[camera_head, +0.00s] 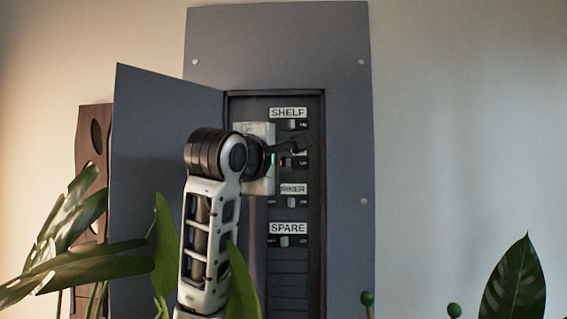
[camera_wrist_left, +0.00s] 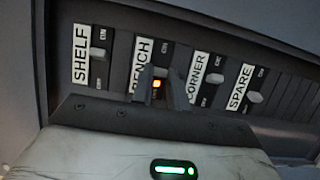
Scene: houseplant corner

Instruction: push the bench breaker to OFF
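The bench breaker (camera_wrist_left: 157,85) is in the left wrist view, beside its BENCH label, with a small orange light showing. My left gripper (camera_wrist_left: 162,86) is at this breaker, its two dark fingers apart on either side of the light. The fingers partly cover the label and lever, so I cannot tell the lever's exact position or whether a finger touches it. In the head view my left gripper (camera_head: 292,152) reaches into the panel and hides most of the bench row. My right gripper is in neither view.
The shelf breaker (camera_head: 292,124) is above; the corner breaker (camera_head: 291,202) and spare breaker (camera_head: 285,241) are below. The grey panel (camera_head: 345,60) has its door (camera_head: 150,150) open to the left. Leaves (camera_head: 85,255) stand at lower left, another plant (camera_head: 515,285) at lower right.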

